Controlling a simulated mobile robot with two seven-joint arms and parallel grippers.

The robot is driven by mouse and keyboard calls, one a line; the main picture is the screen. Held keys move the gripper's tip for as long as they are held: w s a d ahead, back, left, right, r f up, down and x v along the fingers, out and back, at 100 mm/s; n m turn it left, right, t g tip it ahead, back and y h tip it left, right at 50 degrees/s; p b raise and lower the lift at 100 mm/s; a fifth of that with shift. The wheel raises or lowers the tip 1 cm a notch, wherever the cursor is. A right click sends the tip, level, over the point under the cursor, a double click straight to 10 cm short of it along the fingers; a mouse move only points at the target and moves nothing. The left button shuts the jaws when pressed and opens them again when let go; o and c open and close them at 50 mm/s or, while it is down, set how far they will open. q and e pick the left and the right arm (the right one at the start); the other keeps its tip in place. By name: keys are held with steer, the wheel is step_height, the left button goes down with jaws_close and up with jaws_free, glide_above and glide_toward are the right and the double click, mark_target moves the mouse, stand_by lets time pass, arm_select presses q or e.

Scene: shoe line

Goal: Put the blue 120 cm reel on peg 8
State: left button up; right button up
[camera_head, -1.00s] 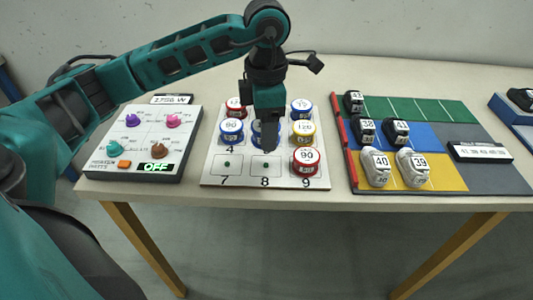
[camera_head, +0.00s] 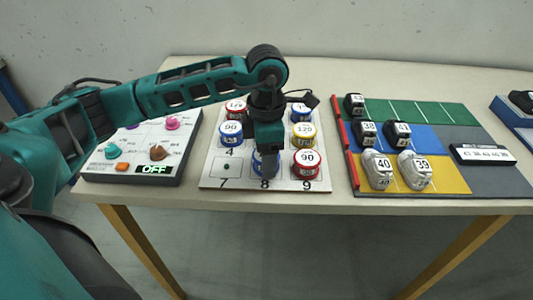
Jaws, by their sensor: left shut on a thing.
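My left gripper (camera_head: 267,170) points down over the peg 8 spot in the front middle of the white peg board (camera_head: 212,182). It is shut on a blue reel (camera_head: 257,161), which shows only in part beside the fingers. The reel's length label is hidden. The printed 8 (camera_head: 264,185) shows just in front of the fingers. Peg 8 itself is hidden, and I cannot tell whether the reel is around it or just above it. My right gripper is not in view.
A red 90 reel (camera_head: 306,164) stands close to the right on peg 9. Peg 7 (camera_head: 226,167) is empty. A yellow 120 reel (camera_head: 303,134) and a blue 90 reel (camera_head: 231,133) stand behind. A control panel (camera_head: 145,160) is left, a shoe mat (camera_head: 440,180) right.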

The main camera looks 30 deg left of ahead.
arm_select(q)
steer(key=shift+f, duration=0.35)
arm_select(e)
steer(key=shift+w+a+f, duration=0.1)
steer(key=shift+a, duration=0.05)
arm_select(q)
steer(key=o, duration=1.1)
steer(key=shift+r, duration=0.1)
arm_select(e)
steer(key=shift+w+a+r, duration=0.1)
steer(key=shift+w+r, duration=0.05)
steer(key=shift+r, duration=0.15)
arm_select(q)
steer(key=shift+r, duration=0.1)
steer(key=shift+r, duration=0.3)
step_height(320, 180, up, 12)
steer(key=shift+r+p, duration=0.15)
steer(key=shift+p, duration=0.75)
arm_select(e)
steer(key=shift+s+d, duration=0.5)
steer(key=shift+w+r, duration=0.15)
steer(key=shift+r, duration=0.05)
